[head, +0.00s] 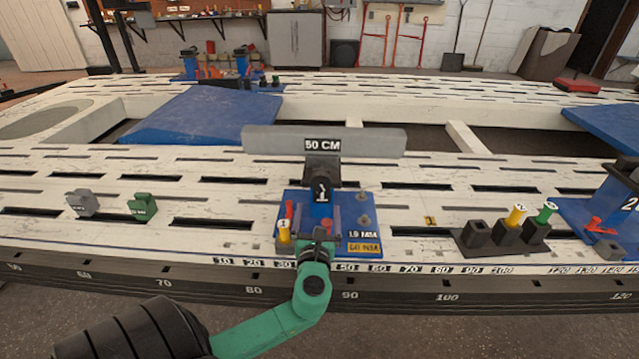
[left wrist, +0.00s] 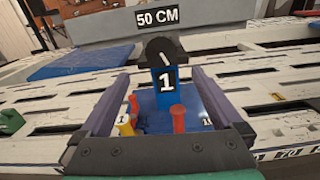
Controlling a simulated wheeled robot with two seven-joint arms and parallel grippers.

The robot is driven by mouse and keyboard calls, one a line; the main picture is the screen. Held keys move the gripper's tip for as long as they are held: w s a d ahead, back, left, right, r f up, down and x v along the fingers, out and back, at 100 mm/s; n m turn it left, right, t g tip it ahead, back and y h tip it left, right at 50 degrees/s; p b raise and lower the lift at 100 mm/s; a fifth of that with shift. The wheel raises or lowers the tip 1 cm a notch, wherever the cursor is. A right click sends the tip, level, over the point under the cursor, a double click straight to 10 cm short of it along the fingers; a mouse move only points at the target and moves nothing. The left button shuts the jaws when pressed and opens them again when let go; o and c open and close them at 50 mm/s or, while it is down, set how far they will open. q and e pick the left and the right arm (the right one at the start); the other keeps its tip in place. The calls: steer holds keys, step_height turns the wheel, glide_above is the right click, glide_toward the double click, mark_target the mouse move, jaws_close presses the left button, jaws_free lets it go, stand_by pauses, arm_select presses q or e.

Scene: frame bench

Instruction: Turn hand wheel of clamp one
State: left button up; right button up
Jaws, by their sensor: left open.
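Clamp one (head: 322,210) is a blue post labelled 1 on a blue base plate, with a dark top. In the left wrist view, clamp one (left wrist: 166,98) stands upright straight ahead, and its rounded black part with a white line (left wrist: 160,50) sits above the label. I cannot tell for sure which part is the hand wheel. My left gripper (head: 321,208) is open and empty at the front of the clamp. In the left wrist view its fingers (left wrist: 161,73) appear on either side of the post, apart from it. My right gripper is not in view.
A grey bar marked 50 CM (head: 270,139) lies behind the clamp. Red-topped (left wrist: 178,118) and yellow (head: 284,232) pieces stand on the base plate. A dark holder with yellow and green pieces (head: 490,240) is to the right. Grey (head: 82,204) and green (head: 143,206) blocks are left.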

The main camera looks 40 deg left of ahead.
mark_target(321, 185)
arm_select(q)
steer(key=b+x, duration=0.2)
steer(key=x, duration=0.9)
steer(key=shift+w+a, duration=0.15)
steer(key=shift+w, duration=0.1)
steer(key=shift+w+a, duration=0.1)
steer(key=c, duration=1.3)
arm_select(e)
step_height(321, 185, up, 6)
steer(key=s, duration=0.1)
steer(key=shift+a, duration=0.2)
